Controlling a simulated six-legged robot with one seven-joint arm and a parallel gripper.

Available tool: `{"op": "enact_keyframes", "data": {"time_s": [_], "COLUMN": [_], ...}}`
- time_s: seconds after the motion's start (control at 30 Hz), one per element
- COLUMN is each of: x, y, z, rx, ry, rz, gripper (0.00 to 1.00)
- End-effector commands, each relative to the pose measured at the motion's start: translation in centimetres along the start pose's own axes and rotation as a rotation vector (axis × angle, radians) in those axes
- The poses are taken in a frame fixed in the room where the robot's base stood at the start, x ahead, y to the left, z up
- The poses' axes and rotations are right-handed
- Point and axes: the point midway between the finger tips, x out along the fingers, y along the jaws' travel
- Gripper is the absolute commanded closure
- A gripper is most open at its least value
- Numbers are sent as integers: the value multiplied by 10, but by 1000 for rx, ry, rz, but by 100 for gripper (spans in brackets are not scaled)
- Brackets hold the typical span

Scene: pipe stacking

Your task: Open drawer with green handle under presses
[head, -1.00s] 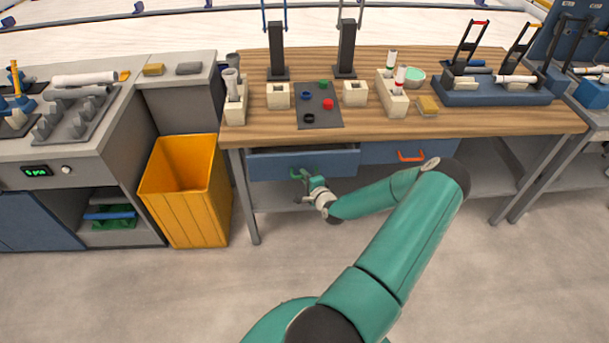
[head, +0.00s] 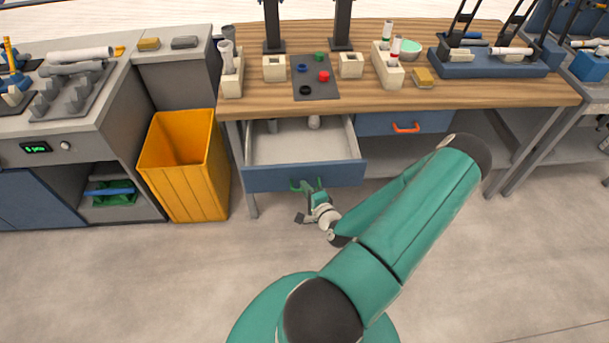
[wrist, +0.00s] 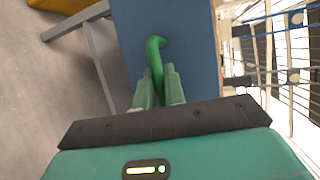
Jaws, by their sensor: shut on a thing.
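The blue drawer (head: 265,179) with the green handle (head: 296,185) is under the left part of the wooden workbench, and it stands well pulled out. Its pale inside shows, with a couple of small grey pieces near the back. My gripper (head: 313,186) is at the drawer's front, shut on the green handle. In the wrist view the fingers (wrist: 160,88) sit on both sides of the curved green handle (wrist: 155,50), against the blue drawer front (wrist: 185,45).
A second blue drawer with an orange handle (head: 406,127) is closed to the right. A yellow bin (head: 188,170) stands left of the table leg. Presses (head: 272,28), blocks and tubes stand on the workbench (head: 350,105). The floor in front is clear.

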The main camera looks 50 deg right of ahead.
Motion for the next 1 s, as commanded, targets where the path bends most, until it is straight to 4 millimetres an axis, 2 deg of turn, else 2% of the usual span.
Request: {"op": "enact_keyframes", "data": {"time_s": [0.1,0.3,0.7,0.73,0.83,1.0], "x": [-16,-30,-32,-32,-32,-32], "y": [3,6,6,6,6,7], "z": [6,11,12,12,13,13], "rx": [0,0,-1,-1,-1,-1], "ry": [2,3,2,2,1,1], "rz": [-1,-2,-3,-3,-2,-2], "gripper": [100,100,100,84,67,67]}}
